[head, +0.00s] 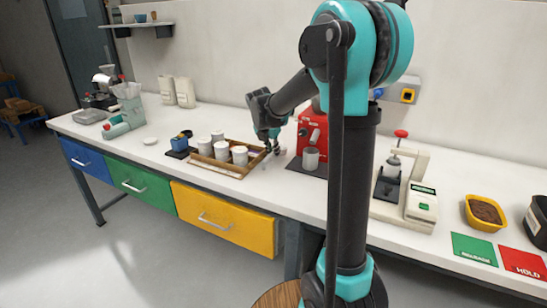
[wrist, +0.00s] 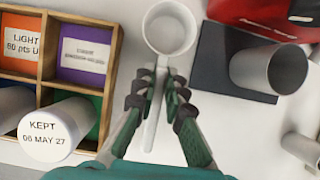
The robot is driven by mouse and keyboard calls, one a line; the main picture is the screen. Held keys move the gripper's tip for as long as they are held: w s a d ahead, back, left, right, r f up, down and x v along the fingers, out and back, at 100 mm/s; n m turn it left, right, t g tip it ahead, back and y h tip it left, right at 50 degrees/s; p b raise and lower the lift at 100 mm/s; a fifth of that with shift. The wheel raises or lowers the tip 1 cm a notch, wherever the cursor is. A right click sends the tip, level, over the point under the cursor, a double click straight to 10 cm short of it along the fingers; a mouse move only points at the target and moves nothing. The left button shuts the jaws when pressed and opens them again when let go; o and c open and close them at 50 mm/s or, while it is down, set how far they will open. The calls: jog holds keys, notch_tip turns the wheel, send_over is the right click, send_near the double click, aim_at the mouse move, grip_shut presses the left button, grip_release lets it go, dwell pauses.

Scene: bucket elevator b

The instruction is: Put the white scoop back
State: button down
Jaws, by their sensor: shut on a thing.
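The white scoop (wrist: 170,32) shows in the wrist view with its round cup at the top and its handle running down between my fingers. My gripper (wrist: 156,88) is shut on the handle. The scoop is over the white bench, between the wooden tray and the dark mat; its height above the bench is hard to tell. In the head view my gripper (head: 273,142) is just right of the tray, near the red machine. The scoop is too small to make out there.
The wooden tray (head: 228,171) holds several white canisters. A red machine (head: 313,130) and a grey cup (head: 310,158) on a dark mat (wrist: 235,72) stand at right. A press (head: 400,180), yellow bowl (head: 486,212) and release and hold cards lie farther right. Bench left of the tray is partly clear.

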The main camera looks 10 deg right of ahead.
jog(key=shift+f, duration=1.1)
jog(key=c, duration=1.6)
grip_release()
jog(key=shift+f, duration=0.1)
jog(key=v, duration=1.2)
jog(key=shift+w+r, duration=0.1)
jog(key=shift+r, duration=0.1)
